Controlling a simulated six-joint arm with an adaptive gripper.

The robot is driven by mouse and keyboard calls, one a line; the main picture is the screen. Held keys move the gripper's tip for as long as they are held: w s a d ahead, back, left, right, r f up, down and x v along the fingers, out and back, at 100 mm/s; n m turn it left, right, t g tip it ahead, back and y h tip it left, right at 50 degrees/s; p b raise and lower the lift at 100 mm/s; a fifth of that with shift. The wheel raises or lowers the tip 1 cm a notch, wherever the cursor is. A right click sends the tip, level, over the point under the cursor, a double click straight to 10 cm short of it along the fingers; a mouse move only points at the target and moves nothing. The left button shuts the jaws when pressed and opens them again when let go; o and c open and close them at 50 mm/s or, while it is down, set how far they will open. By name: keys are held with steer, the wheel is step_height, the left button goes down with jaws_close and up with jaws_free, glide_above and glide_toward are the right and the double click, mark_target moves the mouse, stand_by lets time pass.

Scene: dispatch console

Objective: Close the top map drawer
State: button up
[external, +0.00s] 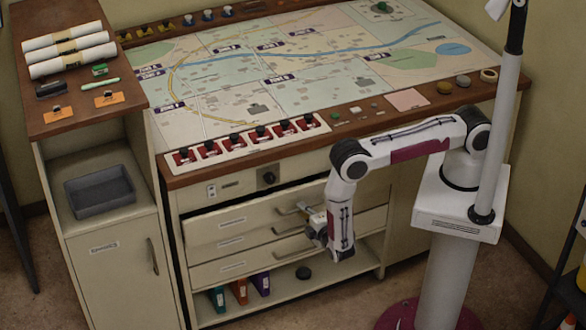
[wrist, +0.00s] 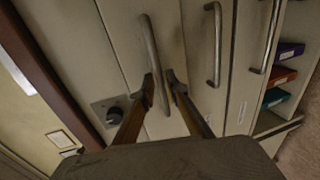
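The top map drawer (external: 245,222) is the upper of the cream drawers in the console front. It stands out from the cabinet, with a dark gap above its front. In the wrist view its front (wrist: 120,45) carries a grey bar handle (wrist: 151,45). My gripper (external: 315,222) is at this handle in the external view and partly covers it. In the wrist view my gripper's two fingers (wrist: 160,82) are on either side of the handle. They look slightly apart, with a small gap beside the bar; contact is hard to tell.
Two more drawers with bar handles lie below; their handles also show in the wrist view (wrist: 215,45). A panel with a black knob (external: 268,177) is above. An open shelf with binders (external: 239,291) is underneath. A side cabinet (external: 110,270) stands at left.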

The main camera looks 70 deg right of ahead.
mark_target(296, 200)
steer(key=shift+x, duration=0.85)
jaws_close()
steer(key=shift+r+x, duration=0.25)
steer(key=shift+x, duration=0.85)
steer(key=shift+r+x, duration=0.2)
steer(key=shift+x, duration=0.9)
steer(key=shift+w+d, duration=0.1)
jaws_free()
